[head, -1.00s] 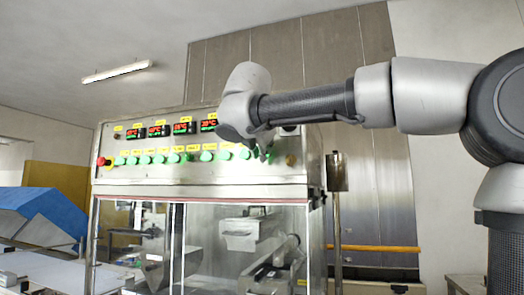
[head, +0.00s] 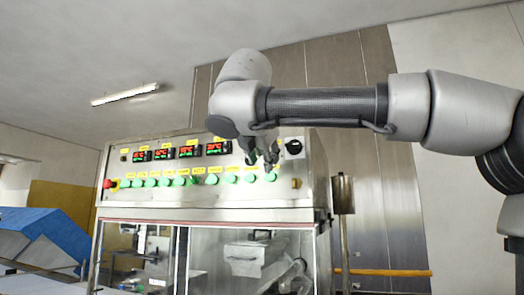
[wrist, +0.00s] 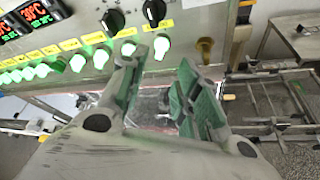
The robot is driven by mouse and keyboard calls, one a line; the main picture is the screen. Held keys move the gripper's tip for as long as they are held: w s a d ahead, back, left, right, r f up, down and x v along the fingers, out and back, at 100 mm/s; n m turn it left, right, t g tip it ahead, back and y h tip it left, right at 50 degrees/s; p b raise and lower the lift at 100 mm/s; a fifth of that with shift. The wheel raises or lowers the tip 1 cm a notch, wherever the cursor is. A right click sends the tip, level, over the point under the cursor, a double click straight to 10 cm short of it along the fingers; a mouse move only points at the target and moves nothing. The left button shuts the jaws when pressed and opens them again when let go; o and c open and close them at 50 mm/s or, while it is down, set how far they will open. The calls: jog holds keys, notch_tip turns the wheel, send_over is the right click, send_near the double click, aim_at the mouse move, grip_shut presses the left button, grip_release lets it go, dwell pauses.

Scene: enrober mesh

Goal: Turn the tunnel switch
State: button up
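The control panel (head: 205,198) carries a row of green knob switches. I cannot read which label marks the tunnel switch. The last green knob on the right (head: 271,176) also shows in the wrist view (wrist: 161,47), just past the gap between my fingertips. The knob left of it (wrist: 128,48) is close to the left fingertip. My gripper (head: 262,158) is in front of the right part of the panel, fingers pointing at it. In the wrist view my gripper (wrist: 160,64) is open with nothing between its green-padded fingers. Contact with a knob is not visible.
Black rotary switches (wrist: 113,22) sit above the green row, one fully visible at upper right (head: 293,147). Red temperature displays (head: 188,152) and a red stop button (head: 107,184) are further left. A brass-coloured fitting (wrist: 205,46) is right of the last knob. Glass doors are below.

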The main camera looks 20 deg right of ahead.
jog(key=shift+v, duration=1.6)
jog(key=a+f+m+g+y, duration=0.25)
jog(key=a+f+m, duration=0.2)
jog(key=f, duration=0.65)
jog(key=s+d+f+m+g+y, duration=0.1)
jog(key=d+f+m+g+y, duration=0.25)
jog(key=f, duration=0.95)
jog(key=s+d+f+m+g, duration=0.1)
jog(key=s+d+f+m, duration=0.6)
jog(key=d+f, duration=0.3)
jog(key=s+d+f+m+g, duration=0.1)
jog(key=s+d+f+m, duration=0.7)
jog(key=d+f+m, duration=0.1)
jog(key=shift+d+f+m+g, duration=0.3)
jog(key=shift+d+f, duration=0.25)
jog(key=shift+d, duration=0.15)
dwell(1.2)
